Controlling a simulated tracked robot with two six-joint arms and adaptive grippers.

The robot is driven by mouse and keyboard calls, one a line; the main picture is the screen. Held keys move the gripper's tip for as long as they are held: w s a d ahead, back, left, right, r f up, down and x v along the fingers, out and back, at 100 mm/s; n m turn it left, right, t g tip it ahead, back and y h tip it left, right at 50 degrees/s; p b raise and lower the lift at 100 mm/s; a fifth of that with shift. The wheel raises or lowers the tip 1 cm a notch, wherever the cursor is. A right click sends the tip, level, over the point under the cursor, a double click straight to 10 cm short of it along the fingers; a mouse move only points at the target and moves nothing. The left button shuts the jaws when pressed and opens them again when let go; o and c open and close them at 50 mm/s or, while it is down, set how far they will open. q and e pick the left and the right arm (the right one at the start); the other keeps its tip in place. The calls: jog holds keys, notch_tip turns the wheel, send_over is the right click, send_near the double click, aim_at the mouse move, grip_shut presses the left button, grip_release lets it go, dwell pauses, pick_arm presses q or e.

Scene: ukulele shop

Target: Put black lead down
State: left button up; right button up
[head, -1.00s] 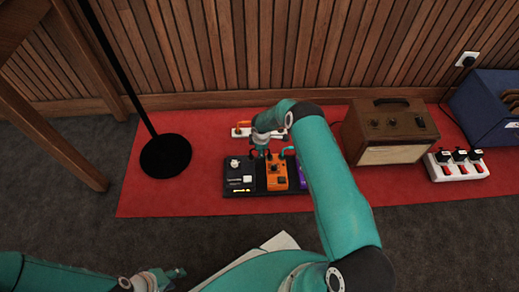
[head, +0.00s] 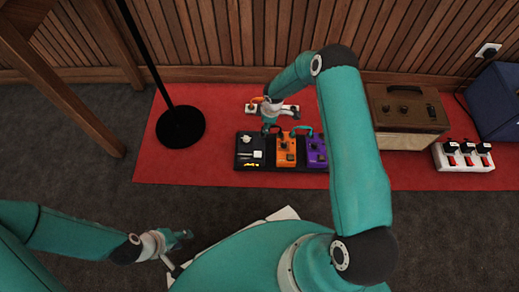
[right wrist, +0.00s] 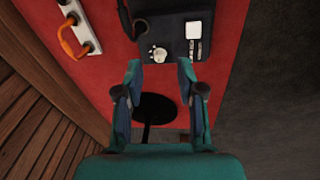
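In the right wrist view a short black lead (right wrist: 125,17) curves at the top edge, its lower end by the side of the black pedal (right wrist: 176,38). Only part of it shows, and I cannot tell whether it is plugged in. In the head view it cannot be made out clearly. My right gripper (right wrist: 160,66) is open and empty, its fingers apart over the red mat, just short of the black pedal. It is small in the head view (head: 268,122), above the pedalboard's back edge. My left gripper (head: 180,245) looks open and empty, low at the front left.
Orange (head: 287,150) and purple (head: 317,152) pedals stand beside the black one. A white strip with an orange lead (right wrist: 72,42) lies behind. A lamp base (head: 181,127), brown amplifier (head: 405,108) and white switch strip (head: 463,156) stand on the red mat (head: 210,165).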

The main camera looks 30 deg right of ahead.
jog(key=s+a+r+m+y, duration=0.1)
jog(key=s+a+m+y, duration=0.3)
jog(key=s+a, duration=0.85)
jog(key=s+a+r+m, duration=0.2)
jog(key=s+a+m, duration=0.1)
jog(key=s, duration=0.3)
jog(key=s+a+r+m+g, duration=0.1)
jog(key=s+a+r+m, duration=0.1)
jog(key=s+m, duration=0.3)
jog(key=shift+s+a+m, duration=0.4)
jog(key=shift+s+a, duration=0.1)
jog(key=shift+a, duration=0.3)
notch_tip(320, 180, up, 34)
jog(key=p, duration=3.4)
jog(key=shift+r, duration=0.15)
jog(key=shift+s+d, duration=0.1)
